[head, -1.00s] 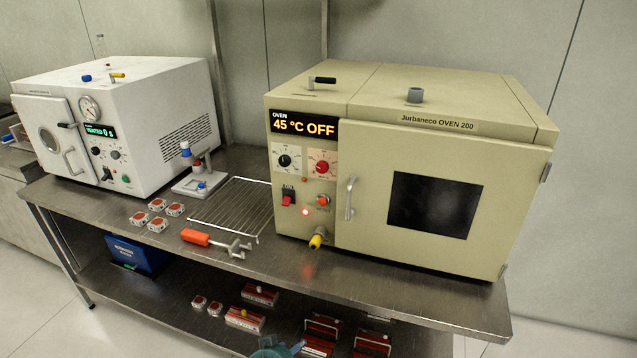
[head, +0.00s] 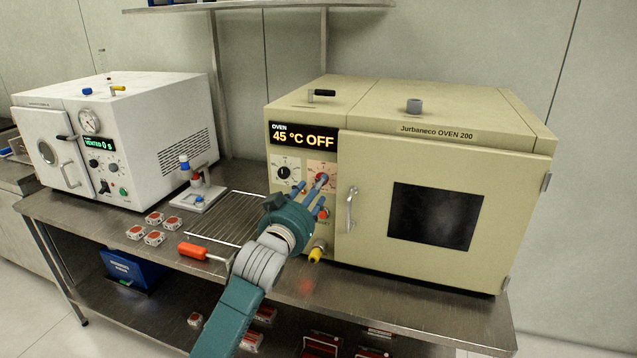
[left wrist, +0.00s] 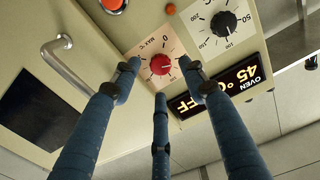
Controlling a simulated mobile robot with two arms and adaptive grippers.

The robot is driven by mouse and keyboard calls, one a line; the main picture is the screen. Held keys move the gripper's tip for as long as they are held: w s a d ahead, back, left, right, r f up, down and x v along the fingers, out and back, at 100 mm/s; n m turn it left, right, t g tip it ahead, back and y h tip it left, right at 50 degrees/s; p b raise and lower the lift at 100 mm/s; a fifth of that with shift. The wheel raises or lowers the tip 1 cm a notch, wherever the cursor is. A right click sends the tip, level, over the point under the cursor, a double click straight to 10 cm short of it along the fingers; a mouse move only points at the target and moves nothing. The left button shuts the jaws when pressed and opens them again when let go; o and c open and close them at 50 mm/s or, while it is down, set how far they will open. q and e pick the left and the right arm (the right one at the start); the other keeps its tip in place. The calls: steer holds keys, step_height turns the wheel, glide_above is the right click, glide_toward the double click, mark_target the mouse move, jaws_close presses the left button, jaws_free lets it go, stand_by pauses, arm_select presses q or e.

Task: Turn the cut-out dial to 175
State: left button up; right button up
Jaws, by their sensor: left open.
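A red dial (head: 321,178) sits on a pale panel marked "MAX °C" on the beige oven's front. It is partly hidden by my fingers in the head view. In the left wrist view the red dial (left wrist: 160,65) shows between the fingertips, and its exact setting is too small to read. My left gripper (head: 311,192) is open, with its three blue fingers pointing at the panel around the dial. In the left wrist view the gripper (left wrist: 159,79) holds nothing; I cannot tell whether any finger touches the dial. My right gripper is not in view.
A black dial (head: 284,172) is beside the red one. The oven display (head: 303,136) reads 45 °C OFF. The door handle (head: 351,208), a red button (head: 323,214) and a yellow-tipped knob (head: 316,254) are close by. A wire rack (head: 225,219) and orange-handled tool (head: 194,250) lie left.

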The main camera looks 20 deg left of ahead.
arm_select(q)
steer(key=shift+w+d, duration=0.1)
steer(key=shift+w, duration=1.9)
jaws_close()
